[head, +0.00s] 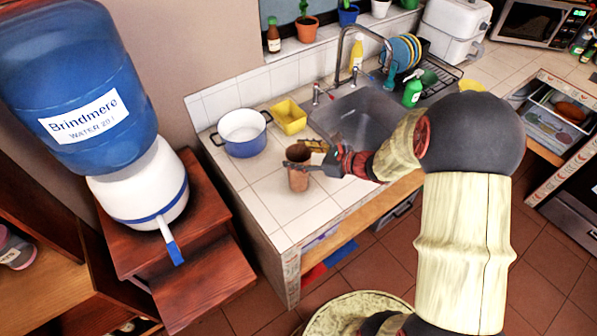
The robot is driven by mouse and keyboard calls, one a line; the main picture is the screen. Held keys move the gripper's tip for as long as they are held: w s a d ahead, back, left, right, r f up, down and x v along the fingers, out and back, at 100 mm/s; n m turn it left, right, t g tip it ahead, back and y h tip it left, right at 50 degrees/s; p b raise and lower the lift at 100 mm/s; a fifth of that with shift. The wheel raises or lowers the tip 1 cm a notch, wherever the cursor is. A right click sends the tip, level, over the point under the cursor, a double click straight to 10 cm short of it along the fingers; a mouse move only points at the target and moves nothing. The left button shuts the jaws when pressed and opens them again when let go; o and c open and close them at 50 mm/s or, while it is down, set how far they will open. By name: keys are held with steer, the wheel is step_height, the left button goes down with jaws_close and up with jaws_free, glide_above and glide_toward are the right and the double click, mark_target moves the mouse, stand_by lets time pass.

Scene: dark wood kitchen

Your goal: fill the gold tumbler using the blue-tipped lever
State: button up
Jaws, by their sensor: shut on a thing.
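The gold tumbler (298,178), brownish in this light, is upright at the left part of the tiled counter. My gripper (298,165) is shut on the tumbler near its upper part. I cannot tell whether the tumbler's base touches the counter. The blue-tipped lever (173,250) sticks out from the front of the white water dispenser (150,185), which carries a large blue bottle (75,70). The dispenser is to the left of my gripper, with a gap between them.
The dispenser stands on a wooden stand (195,215) with a lower step (205,285). A blue-and-white pot (245,145) and a yellow container (290,116) stand behind the tumbler. The sink (355,120) is behind my gripper. The counter's left front corner is clear.

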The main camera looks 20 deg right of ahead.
jaws_close()
steer(key=shift+r, duration=0.1)
